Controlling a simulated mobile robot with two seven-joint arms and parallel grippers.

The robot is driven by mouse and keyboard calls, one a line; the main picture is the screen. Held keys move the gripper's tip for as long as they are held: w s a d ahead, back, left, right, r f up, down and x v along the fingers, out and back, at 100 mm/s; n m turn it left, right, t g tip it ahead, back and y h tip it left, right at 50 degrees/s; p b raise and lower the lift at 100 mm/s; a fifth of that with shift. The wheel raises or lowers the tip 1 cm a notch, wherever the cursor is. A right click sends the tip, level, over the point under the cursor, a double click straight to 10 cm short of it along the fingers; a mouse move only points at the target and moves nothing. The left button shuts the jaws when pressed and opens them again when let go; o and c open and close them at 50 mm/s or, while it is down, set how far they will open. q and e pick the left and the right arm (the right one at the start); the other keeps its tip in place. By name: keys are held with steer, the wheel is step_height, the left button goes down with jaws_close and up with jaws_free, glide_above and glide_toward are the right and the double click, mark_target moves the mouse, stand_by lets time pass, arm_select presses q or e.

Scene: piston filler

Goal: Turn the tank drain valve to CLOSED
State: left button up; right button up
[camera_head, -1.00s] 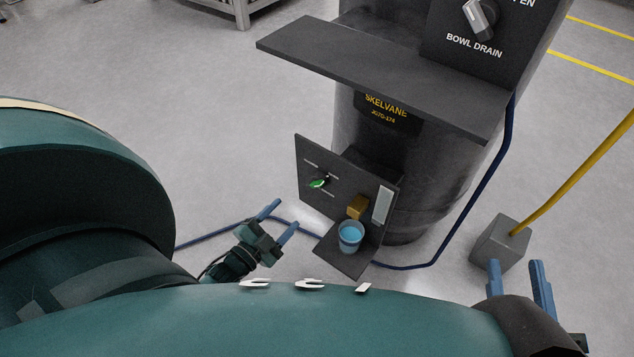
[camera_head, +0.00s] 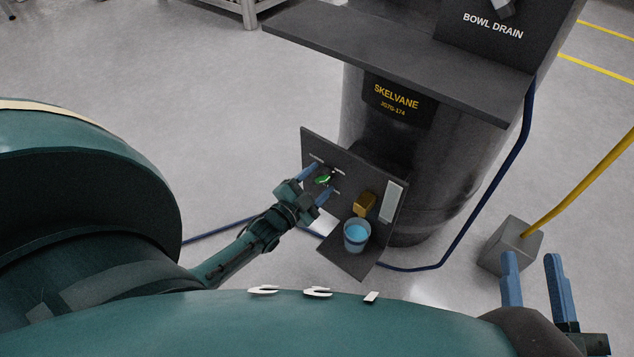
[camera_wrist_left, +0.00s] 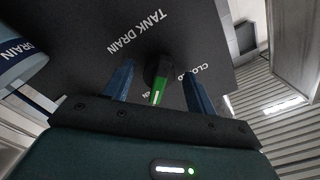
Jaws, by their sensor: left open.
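The tank drain valve is a black knob with a green handle (camera_head: 323,179) on the dark lower panel (camera_head: 350,178). In the left wrist view the green handle (camera_wrist_left: 157,92) shows between my fingers, with the words TANK DRAIN to its left and a partly hidden CLOSED label to its right. My left gripper (camera_head: 317,181) is open, one blue finger on each side of the handle; I cannot tell whether either touches it. It also shows in the left wrist view (camera_wrist_left: 158,85). My right gripper (camera_head: 534,280) is at the lower right, its blue fingers apart, away from the panel.
A blue cup (camera_head: 356,236) stands on a small shelf below a brass spout (camera_head: 364,204). A wide dark ledge (camera_head: 400,62) juts out above the panel. A blue hose (camera_head: 484,184) runs down the right side. A grey block with a yellow post (camera_head: 512,245) stands at right.

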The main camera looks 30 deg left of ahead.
arm_select(q)
steer(key=shift+c, duration=0.6)
arm_select(e)
steer(key=shift+r, duration=0.1)
arm_select(q)
steer(key=c, duration=0.9)
steer(key=shift+o, duration=0.2)
steer(key=shift+n, duration=0.3)
arm_select(e)
steer(key=shift+r, duration=0.15)
arm_select(q)
steer(key=shift+n+p, duration=0.45)
steer(key=shift+n, duration=0.45)
steer(key=n, duration=0.2)
steer(key=shift+n, duration=0.4)
steer(key=n+p, duration=0.1)
steer(key=n, duration=0.2)
steer(key=shift+d+n, duration=0.15)
steer(key=shift+n, duration=0.15)
steer(key=n, duration=0.4)
steer(key=shift+n, duration=0.3)
steer(key=shift+d+n, duration=0.1)
steer(key=shift+n, duration=2.1)
arm_select(e)
steer(key=shift+d+f, duration=0.15)
steer(key=shift+f, duration=0.05)
